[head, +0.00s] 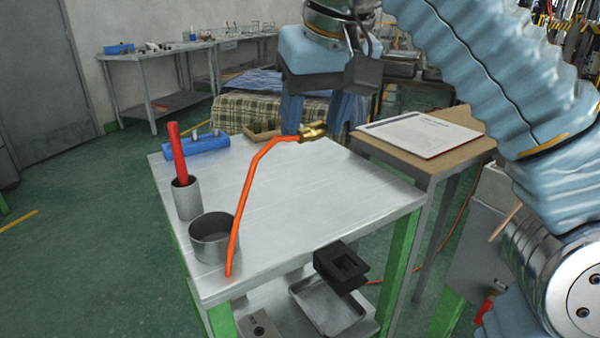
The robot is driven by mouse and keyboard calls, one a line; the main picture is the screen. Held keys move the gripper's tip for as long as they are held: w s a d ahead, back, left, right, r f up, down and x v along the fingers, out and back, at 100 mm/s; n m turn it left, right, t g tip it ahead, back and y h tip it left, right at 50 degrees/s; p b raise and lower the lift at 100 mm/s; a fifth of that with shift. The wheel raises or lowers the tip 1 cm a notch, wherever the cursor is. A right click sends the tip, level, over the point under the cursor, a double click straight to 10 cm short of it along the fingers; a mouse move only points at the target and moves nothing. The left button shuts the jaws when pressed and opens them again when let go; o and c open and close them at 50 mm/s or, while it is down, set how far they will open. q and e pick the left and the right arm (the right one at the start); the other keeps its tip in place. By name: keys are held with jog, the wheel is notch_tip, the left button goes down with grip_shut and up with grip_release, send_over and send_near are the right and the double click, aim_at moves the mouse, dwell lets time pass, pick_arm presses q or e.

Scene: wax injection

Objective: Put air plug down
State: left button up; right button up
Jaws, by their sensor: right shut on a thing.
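The air plug (314,131) is a brass fitting on the end of an orange hose (250,185). My right gripper (316,124) comes down from the top, fingers pointing down, and is shut on the air plug. The plug is near the far side of the metal table (290,235); whether it touches the top is hard to tell. The hose runs from the plug down to the table's near left edge. My left gripper is not in view.
A grey cup (187,199) with a red-handled tool (177,150) and a grey pot (212,245) stand at the left. A blue object (198,147) lies at the back left. A black bracket (341,266) is at the front edge. The table's middle is clear.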

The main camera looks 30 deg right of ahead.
jog(key=w+d+f, duration=0.3)
jog(key=w+d, duration=0.1)
jog(key=w, duration=0.2)
jog(key=b, duration=0.1)
send_near(316, 180)
jog(key=shift+w+a+r, duration=0.2)
jog(key=shift+w+a, duration=0.15)
jog(key=shift+w, duration=0.3)
jog(key=x, duration=0.1)
jog(key=b+x, duration=0.1)
jog(key=x, duration=0.1)
jog(key=d+x, duration=0.1)
jog(key=x, duration=0.1)
jog(key=shift+s+f, duration=0.15)
jog(key=shift+s, duration=0.15)
jog(key=shift+a+f+b, duration=0.1)
jog(key=shift+f+b, duration=0.55)
jog(key=o, duration=1.1)
jog(key=shift+r, duration=0.1)
